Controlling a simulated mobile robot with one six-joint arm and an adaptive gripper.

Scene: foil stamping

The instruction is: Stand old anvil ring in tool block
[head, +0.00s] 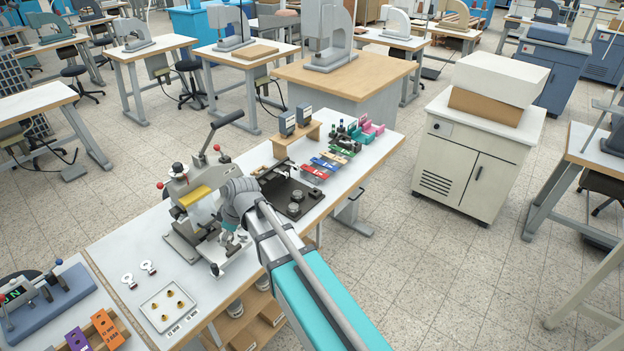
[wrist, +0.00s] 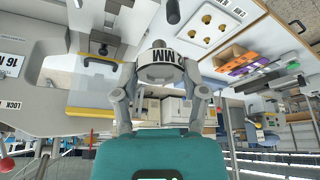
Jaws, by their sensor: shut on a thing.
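My gripper (wrist: 160,78) is shut on the old anvil ring (wrist: 161,65), a pale grey ring with dark "MM" lettering, gripped between the two fingers in the wrist view. In the head view my gripper (head: 228,243) is at the front of the grey hand press (head: 190,197); the ring is too small and hidden to make out there. A dark block (head: 277,190) with round grey pieces on it lies right of the press, apart from my gripper; it looks like the tool block. My arm covers part of its near side.
Coloured foil rolls (head: 320,167) and a wooden stand (head: 297,138) are behind the dark block. The press lever (head: 226,120) rises high.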

